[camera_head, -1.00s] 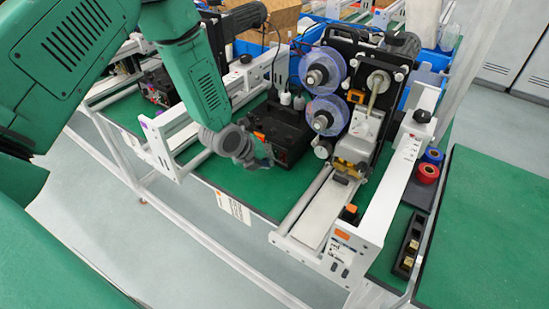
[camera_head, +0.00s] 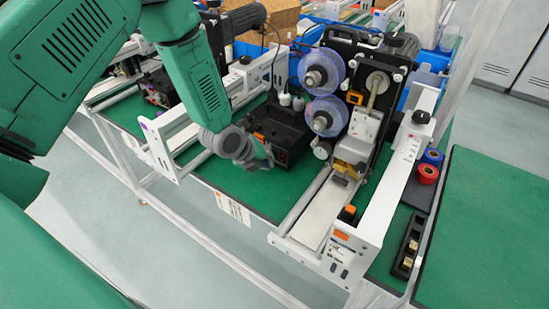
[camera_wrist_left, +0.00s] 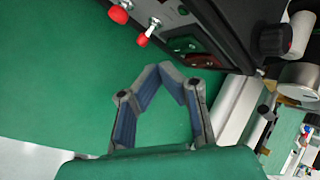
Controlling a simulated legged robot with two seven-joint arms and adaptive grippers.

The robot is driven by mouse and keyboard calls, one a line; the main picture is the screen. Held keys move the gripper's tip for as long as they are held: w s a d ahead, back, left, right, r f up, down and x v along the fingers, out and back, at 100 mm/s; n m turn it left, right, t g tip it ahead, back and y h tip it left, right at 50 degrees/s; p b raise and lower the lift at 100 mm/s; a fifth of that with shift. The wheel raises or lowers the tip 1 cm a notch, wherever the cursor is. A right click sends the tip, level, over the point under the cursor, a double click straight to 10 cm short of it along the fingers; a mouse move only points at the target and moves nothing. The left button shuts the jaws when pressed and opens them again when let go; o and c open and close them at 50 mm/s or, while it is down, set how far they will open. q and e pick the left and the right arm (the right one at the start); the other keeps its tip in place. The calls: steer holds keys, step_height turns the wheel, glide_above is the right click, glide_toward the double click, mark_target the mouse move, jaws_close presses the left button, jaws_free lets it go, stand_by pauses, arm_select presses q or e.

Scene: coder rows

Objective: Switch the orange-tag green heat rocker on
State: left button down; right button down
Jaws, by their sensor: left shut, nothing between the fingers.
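The black control box (camera_head: 280,135) stands on the green table between white rails, beside the machine whose rail has an orange tag (camera_head: 341,235). In the left wrist view its panel shows a green rocker (camera_wrist_left: 184,44) next to a red rocker (camera_wrist_left: 204,60). I cannot tell the green rocker's position. My left gripper (camera_head: 265,161) is at the front of the box; its fingers (camera_wrist_left: 168,70) are shut and empty, with their tips just below the green rocker in the wrist picture. I cannot tell whether they touch the panel. My right gripper is not in view.
Red-capped toggles (camera_wrist_left: 143,39) and a black knob (camera_wrist_left: 299,35) flank the rockers. The coder with blue-rimmed reels (camera_head: 322,70) stands right of the box. Red and blue rolls (camera_head: 428,173) lie farther right. The green surface before the box is clear.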

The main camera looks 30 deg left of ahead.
arm_select(q)
steer(key=shift+w, duration=0.15)
steer(key=shift+w, duration=0.2)
steer(key=shift+w+d, duration=0.1)
steer(key=shift+w, duration=0.25)
stand_by(0.9)
steer(key=shift+s+r, duration=0.1)
steer(key=shift+s, duration=0.7)
steer(key=shift+s+r+p, duration=0.1)
steer(key=shift+s+p, duration=0.35)
steer(key=shift+s, duration=0.2)
steer(key=shift+s+a+r+p, duration=0.15)
steer(key=shift+s+p, duration=0.1)
steer(key=shift+s, duration=0.65)
steer(key=shift+s+a+r+p, duration=0.15)
steer(key=shift+s+p, duration=0.1)
steer(key=shift+s, duration=0.65)
